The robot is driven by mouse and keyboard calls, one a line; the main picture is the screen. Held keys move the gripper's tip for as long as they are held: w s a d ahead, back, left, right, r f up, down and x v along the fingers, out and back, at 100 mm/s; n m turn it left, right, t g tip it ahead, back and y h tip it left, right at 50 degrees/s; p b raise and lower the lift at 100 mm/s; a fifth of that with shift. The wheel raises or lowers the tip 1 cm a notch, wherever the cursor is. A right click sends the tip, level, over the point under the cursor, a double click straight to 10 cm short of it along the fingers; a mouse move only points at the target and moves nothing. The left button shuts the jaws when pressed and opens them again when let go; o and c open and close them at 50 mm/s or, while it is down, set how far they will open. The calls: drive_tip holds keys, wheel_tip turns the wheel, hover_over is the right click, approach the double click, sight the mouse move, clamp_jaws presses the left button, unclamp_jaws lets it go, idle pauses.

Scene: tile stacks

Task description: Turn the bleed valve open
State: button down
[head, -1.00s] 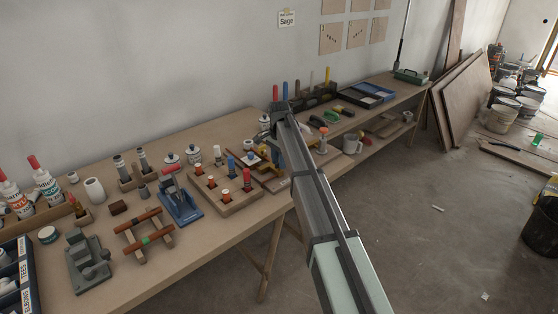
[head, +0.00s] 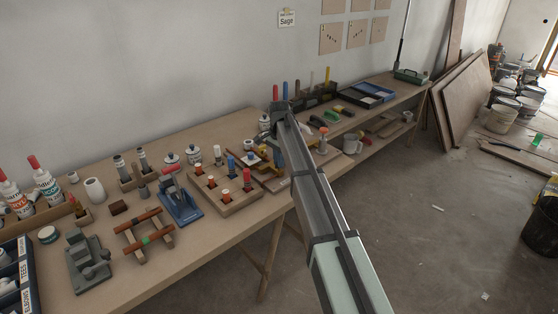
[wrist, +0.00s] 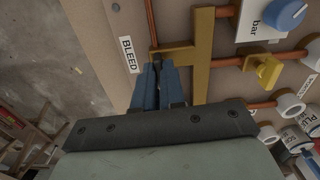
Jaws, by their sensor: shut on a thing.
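The bleed valve's yellow handle (wrist: 177,55) shows in the wrist view, beside the white BLEED label (wrist: 130,55) on the tan board (wrist: 92,35). A long yellow bar (wrist: 203,60) stands just right of it. My gripper (wrist: 158,66), with blue fingers, is shut on the handle's left part, and the fingers hide some of it. In the head view my arm hides most of the board and the valve, and the fingertips are not clear.
In the wrist view, copper pipes (wrist: 235,61), a second yellow handle (wrist: 262,72) and a blue knob (wrist: 286,13) lie to the right. In the head view, a wooden block with plugs (head: 225,203) and a blue vise (head: 179,205) stand left of my arm on the bench.

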drive_tip(key=n, duration=0.4)
drive_tip(key=shift+n, duration=0.3)
drive_tip(key=n, duration=0.4)
drive_tip(key=shift+n, duration=0.3)
drive_tip(key=n, duration=0.4)
drive_tip(key=shift+n, duration=2.1)
drive_tip(key=c, duration=1.2)
unclamp_jaws()
drive_tip(key=shift+r, duration=0.15)
wheel_tip(320, 180, up, 14)
drive_tip(key=shift+f, duration=0.2)
